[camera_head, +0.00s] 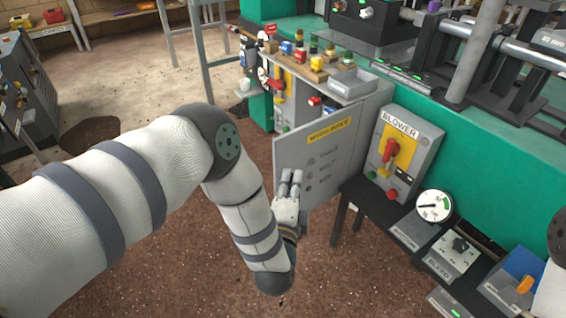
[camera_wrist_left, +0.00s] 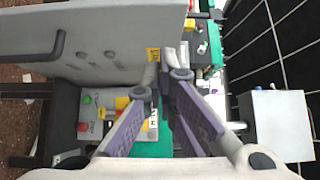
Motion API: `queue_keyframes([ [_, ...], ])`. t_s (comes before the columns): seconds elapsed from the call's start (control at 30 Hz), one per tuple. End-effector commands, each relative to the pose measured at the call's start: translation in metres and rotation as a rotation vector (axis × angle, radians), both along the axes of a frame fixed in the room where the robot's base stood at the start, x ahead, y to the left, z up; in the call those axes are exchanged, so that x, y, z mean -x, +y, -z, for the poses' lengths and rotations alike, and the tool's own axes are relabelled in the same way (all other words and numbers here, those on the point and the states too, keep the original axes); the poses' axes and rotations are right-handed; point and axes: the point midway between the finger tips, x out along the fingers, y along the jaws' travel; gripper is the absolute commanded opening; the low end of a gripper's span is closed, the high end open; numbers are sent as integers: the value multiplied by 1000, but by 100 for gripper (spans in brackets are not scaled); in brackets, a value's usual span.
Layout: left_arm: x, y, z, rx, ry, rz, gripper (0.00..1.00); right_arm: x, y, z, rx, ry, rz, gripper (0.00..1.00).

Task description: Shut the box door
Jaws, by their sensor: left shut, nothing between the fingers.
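The box door (camera_head: 318,150) is a grey panel with a yellow label and several small dark marks. It stands swung out from the small grey box (camera_head: 372,110) below the bench top. My left gripper (camera_head: 291,180) is shut and empty, with its fingertips at the lower part of the door's near face in the head view. In the left wrist view the door (camera_wrist_left: 105,38) fills the upper left, and the shut fingers (camera_wrist_left: 166,75) are close by its right edge. I cannot tell whether they touch it. My right gripper is not in view.
The blower panel (camera_head: 405,150) with a red handle stands right of the door. A round gauge (camera_head: 434,206) and small control boxes sit on a dark shelf. Small coloured parts and a grey tray (camera_head: 352,83) lie above the door. Brown floor is clear below.

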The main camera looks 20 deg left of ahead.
Motion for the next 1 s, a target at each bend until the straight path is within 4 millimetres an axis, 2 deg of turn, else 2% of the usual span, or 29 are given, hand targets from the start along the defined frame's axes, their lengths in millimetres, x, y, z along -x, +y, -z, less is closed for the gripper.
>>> queue_keyframes([
  [0.13, -31, 7, 3, 0, 2, -4, 0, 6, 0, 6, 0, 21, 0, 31],
  [0.3, -48, 28, 1, 0, 1, -3, 0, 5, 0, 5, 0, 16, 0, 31],
  [0.5, -55, 38, 1, 0, 2, 0, 0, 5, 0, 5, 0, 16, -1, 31],
  [0.87, -56, 39, 1, 0, 3, 4, 0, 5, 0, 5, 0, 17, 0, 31],
  [1.0, -60, 47, 1, -2, 2, 27, 0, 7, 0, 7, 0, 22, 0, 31],
])
